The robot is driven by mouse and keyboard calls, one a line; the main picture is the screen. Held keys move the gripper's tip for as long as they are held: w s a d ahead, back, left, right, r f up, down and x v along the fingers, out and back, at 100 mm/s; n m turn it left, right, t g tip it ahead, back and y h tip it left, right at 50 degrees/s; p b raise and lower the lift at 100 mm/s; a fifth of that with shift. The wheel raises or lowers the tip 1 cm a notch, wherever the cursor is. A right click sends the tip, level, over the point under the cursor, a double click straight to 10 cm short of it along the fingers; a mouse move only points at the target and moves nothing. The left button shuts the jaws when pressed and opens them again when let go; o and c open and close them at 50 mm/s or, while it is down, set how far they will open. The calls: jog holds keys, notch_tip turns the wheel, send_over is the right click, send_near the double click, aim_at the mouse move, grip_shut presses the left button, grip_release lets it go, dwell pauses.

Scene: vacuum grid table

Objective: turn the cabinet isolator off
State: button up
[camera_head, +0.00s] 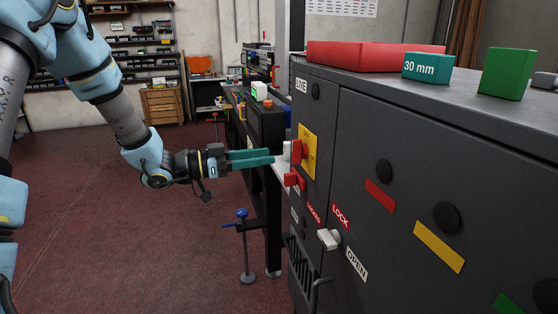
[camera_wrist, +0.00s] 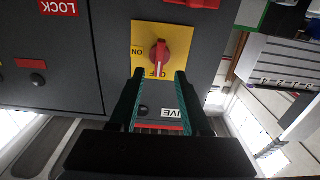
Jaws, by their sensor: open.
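The cabinet isolator is a red rotary knob (camera_head: 296,150) on a yellow plate (camera_head: 310,147) on the grey cabinet's narrow face. In the wrist view the red knob (camera_wrist: 160,53) is centred on its yellow plate (camera_wrist: 142,33). The word ON lies at its left, and partly hidden letters, seemingly OFF, lie below it. A pale mark on the knob extends downward in that picture, near those letters. My gripper (camera_head: 272,157) has teal fingers pointing at the knob. It is open and empty (camera_wrist: 160,75), with a small gap apparent between fingertips and knob.
Red, teal and green blocks (camera_head: 507,74) stand on the cabinet top (camera_head: 420,95). A black workbench unit (camera_head: 265,120) stands behind my gripper.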

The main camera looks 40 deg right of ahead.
jog(key=shift+b+v, duration=0.35)
jog(key=shift+v, duration=1.7)
jog(key=w+a+f+n+t+y, duration=0.3)
jog(key=w+a+n+t+y, duration=0.35)
jog(key=w+t, duration=0.6)
jog(key=w+a+f+n+t+y, duration=0.1)
jog(key=w+a+n+y, duration=0.1)
jog(key=a, duration=0.5)
jog(key=w+a+f+n+y, duration=0.1)
jog(key=w+a+n+y, duration=0.15)
jog(key=a, duration=0.35)
jog(key=s+a+f+n+y, duration=0.1)
jog(key=s+a+n+y, duration=0.1)
jog(key=a, duration=0.4)
jog(key=s+a+f+n+y, duration=0.1)
jog(key=s+a+n+y, duration=0.15)
jog(key=a, duration=0.25)
jog(key=s+a+n+g+y, duration=0.1)
jog(key=s+a+n+g, duration=0.4)
jog(key=s+a, duration=0.3)
jog(key=s, duration=0.4)
jog(key=shift+s+f, duration=0.15)
jog(key=shift+s, duration=0.2)
